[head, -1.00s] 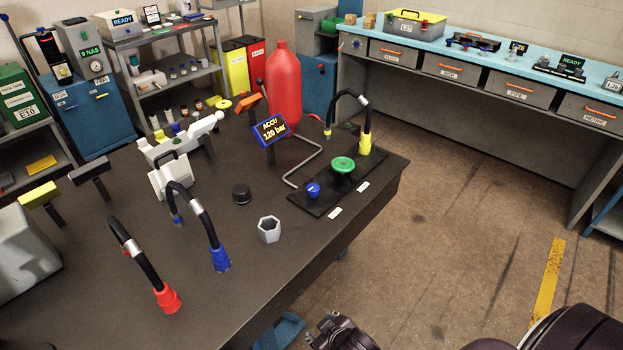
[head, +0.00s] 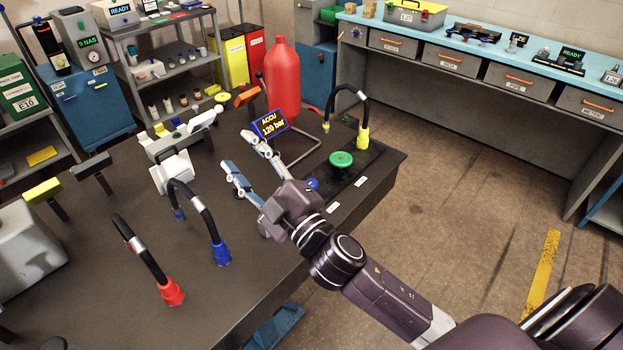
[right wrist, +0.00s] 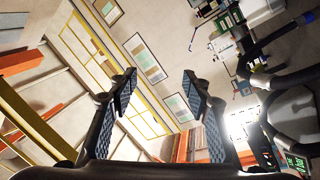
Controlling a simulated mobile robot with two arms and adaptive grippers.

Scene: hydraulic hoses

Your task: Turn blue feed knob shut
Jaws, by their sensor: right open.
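The blue feed knob (head: 313,184) is a small round knob on the black panel (head: 330,206) at the table's right edge. It is partly hidden behind my right gripper (head: 239,152). The larger green knob (head: 341,160) sits beside it on the same panel. My right gripper is open and empty, raised over the table and pointing up and left in the picture. Its fingertips are away from the blue knob, to its left. The right wrist view shows the spread fingers (right wrist: 154,88) against walls and frames, with no knob between them. My left gripper is not recognisable in view.
The display (head: 268,124) reading 120 bar and the red cylinder (head: 282,80) stand behind my right gripper. A black hose with a yellow end (head: 362,138) rises behind the green knob. Hoses with blue (head: 221,254) and red (head: 172,292) ends stand to the left.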

